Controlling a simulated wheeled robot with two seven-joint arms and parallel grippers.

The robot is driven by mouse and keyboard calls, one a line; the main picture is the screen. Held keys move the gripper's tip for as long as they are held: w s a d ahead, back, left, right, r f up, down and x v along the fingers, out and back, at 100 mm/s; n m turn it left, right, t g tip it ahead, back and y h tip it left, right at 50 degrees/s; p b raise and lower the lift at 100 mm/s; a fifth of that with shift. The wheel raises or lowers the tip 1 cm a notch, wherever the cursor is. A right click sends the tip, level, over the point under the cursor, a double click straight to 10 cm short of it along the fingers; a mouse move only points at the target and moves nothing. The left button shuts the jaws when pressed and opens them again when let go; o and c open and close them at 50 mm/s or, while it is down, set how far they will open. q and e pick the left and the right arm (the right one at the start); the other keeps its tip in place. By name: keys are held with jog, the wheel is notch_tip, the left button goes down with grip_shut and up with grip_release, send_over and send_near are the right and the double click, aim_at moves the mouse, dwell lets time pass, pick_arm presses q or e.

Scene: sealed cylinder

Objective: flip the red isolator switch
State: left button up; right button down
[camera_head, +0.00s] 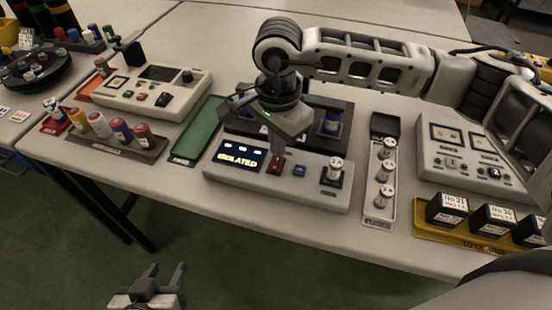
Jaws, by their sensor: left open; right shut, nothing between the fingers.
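The red isolator switch (272,170) is a small red block on the sloped front of a grey console (225,177). The console's lit display (240,156) reads "ISOLATED" in yellow, with small lit icons above. My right gripper (278,154) is shut and empty, pointing down with its tips right at the switch. The fingers partly cover the switch, and I cannot tell whether they touch it or which way it is set. My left gripper (152,284) is open and empty, low at the bottom, in front of the table over the green floor.
A tray of several cylinders (378,205) and a yellow tray (455,236) of black boxes stand further right. A green tray (198,140) lies left.

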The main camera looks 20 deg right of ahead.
jog(key=shift+r+p, duration=1.05)
jog(key=shift+r, duration=1.65)
